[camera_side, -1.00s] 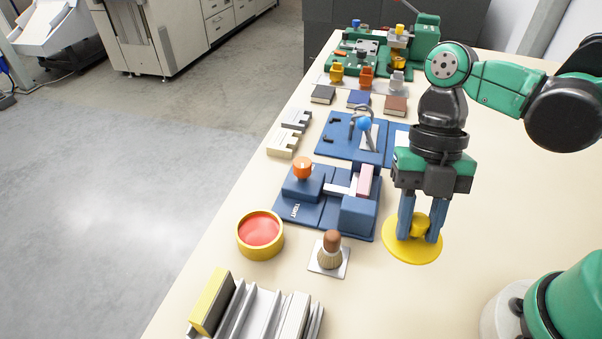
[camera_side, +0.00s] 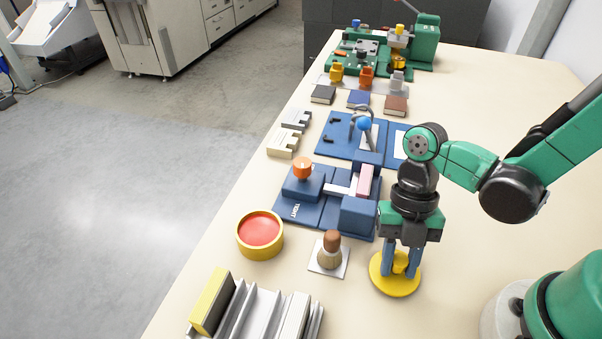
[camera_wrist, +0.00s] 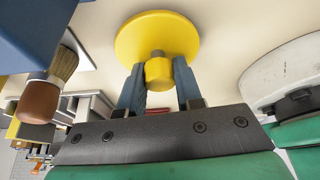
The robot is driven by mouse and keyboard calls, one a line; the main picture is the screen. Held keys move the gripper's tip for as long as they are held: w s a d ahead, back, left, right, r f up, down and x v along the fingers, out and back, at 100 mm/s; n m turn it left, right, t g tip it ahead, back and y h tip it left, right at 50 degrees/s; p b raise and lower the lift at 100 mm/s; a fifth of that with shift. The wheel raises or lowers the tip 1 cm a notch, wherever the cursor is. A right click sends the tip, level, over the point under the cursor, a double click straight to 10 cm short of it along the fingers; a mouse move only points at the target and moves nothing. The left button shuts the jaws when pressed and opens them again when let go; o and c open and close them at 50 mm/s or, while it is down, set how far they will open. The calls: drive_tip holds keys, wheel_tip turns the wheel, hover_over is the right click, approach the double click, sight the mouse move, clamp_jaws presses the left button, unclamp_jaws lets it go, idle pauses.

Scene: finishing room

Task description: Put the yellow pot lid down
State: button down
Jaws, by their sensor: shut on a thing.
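The yellow pot lid (camera_side: 396,286) is a round disc with a knob on top, at the right of the brush on the cream table. My gripper (camera_side: 401,268) is shut on the lid's knob, pointing straight down from above. In the wrist view the knob (camera_wrist: 158,72) sits between the two blue fingers and the disc (camera_wrist: 150,32) lies beyond it. The lid looks level and low, at or close to the table top; I cannot tell whether it touches. A yellow pot with red contents (camera_side: 260,234) stands to the left, uncovered.
A brush with a brown handle (camera_side: 330,250) stands on a small plate just left of the lid; it also shows in the wrist view (camera_wrist: 48,88). A blue press fixture (camera_side: 357,216) is behind. A grey rack (camera_side: 258,308) stands at front left.

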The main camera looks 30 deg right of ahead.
drive_tip(key=c, duration=0.6)
unclamp_jaws()
drive_tip(key=shift+r, duration=0.1)
drive_tip(key=v, duration=1.1)
drive_tip(key=w+d+m+t+h, duration=0.1)
drive_tip(key=d+m+t, duration=0.1)
drive_tip(key=m, duration=0.7)
drive_tip(key=w+d+r+m+t, duration=0.1)
drive_tip(key=m+t, duration=0.4)
drive_tip(key=m, duration=0.5)
drive_tip(key=w+d+r+m+t+h, duration=0.1)
drive_tip(key=d+m+t, duration=0.3)
drive_tip(key=m, duration=0.5)
drive_tip(key=shift+w+m+h, duration=0.3)
drive_tip(key=shift+w+m, duration=0.1)
drive_tip(key=shift+w, duration=0.45)
